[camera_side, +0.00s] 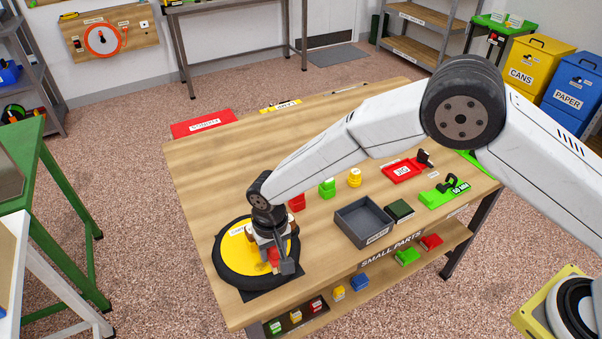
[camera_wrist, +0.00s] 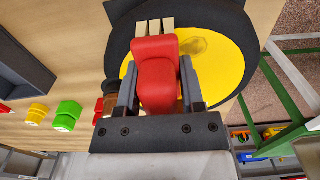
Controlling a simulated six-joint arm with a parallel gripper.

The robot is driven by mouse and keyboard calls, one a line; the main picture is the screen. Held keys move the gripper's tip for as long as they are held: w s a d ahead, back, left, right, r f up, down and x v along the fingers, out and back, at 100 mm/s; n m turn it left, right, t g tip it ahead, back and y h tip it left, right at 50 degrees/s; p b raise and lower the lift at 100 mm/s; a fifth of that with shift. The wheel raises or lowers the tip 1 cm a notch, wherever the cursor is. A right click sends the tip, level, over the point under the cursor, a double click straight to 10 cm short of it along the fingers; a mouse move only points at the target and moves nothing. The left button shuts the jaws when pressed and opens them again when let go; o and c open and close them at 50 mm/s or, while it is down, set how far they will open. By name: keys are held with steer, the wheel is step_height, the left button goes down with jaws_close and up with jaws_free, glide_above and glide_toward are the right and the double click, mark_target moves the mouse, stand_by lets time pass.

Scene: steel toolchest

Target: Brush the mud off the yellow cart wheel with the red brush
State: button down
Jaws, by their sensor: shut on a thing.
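The cart wheel (camera_side: 234,258), a yellow disc with a black tyre, lies flat at the near left corner of the table. In the wrist view its yellow face (camera_wrist: 222,62) fills the upper right, with a brownish mud patch (camera_wrist: 193,46) on it just right of the brush. My gripper (camera_side: 279,262) is over the wheel, shut on the red brush (camera_wrist: 156,70). The brush's pale bristle end (camera_wrist: 154,27) points away from the gripper, over the wheel. I cannot tell whether the bristles touch the wheel. In the side view my gripper hides part of the wheel.
A grey tray (camera_side: 346,226) stands right of the wheel. A green block (camera_side: 327,188), a yellow piece (camera_side: 355,178) and a red one (camera_side: 297,203) stand behind it. A red tray (camera_side: 402,170) and a green fixture (camera_side: 442,194) lie farther right.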

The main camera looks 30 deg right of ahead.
mark_target(248, 271)
steer(key=shift+a, duration=3.1)
steer(key=shift+a+r, duration=0.15)
steer(key=shift+a, duration=0.1)
step_height(248, 271, up, 8)
steer(key=shift+d, duration=0.15)
